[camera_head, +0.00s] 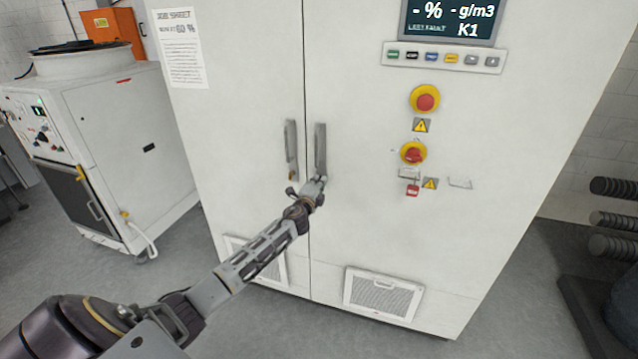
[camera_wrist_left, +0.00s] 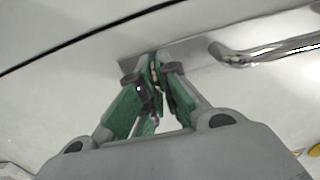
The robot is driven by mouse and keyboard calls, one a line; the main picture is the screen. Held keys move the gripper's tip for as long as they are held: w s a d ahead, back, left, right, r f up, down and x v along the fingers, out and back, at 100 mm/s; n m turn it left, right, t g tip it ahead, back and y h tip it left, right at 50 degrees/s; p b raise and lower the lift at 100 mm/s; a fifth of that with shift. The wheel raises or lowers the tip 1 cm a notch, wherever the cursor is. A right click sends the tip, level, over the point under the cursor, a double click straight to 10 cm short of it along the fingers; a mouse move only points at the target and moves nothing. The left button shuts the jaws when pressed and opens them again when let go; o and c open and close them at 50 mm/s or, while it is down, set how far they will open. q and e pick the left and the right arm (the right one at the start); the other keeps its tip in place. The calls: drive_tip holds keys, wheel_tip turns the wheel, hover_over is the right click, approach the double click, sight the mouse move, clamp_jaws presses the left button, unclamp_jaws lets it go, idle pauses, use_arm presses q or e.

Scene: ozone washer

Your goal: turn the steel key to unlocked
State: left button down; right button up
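My left gripper (camera_head: 318,186) is at the lower end of the right door's handle (camera_head: 320,150) on the white cabinet. In the left wrist view, the green-padded fingers of my left gripper (camera_wrist_left: 156,80) come together at the handle's metal plate (camera_wrist_left: 190,50). A small, mostly covered piece, which looks like the steel key (camera_wrist_left: 155,66), shows between the fingertips. The fingers hide most of it, so its turn angle cannot be read. In the head view my gripper covers it. The chrome handle bar (camera_wrist_left: 265,55) runs to the right of the fingers. My right gripper is not in view.
A display (camera_head: 452,20) reads "K1". A left door handle (camera_head: 291,150) stands close by. A white machine (camera_head: 130,140) stands left.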

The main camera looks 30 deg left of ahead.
use_arm(q)
drive_tip(key=shift+d, duration=0.1)
drive_tip(key=c, duration=1.7)
unclamp_jaws()
drive_tip(key=shift+o, duration=0.2)
drive_tip(key=shift+s, duration=0.1)
drive_tip(key=v, duration=1.1)
drive_tip(key=shift+s, duration=0.4)
drive_tip(key=shift+f, duration=0.1)
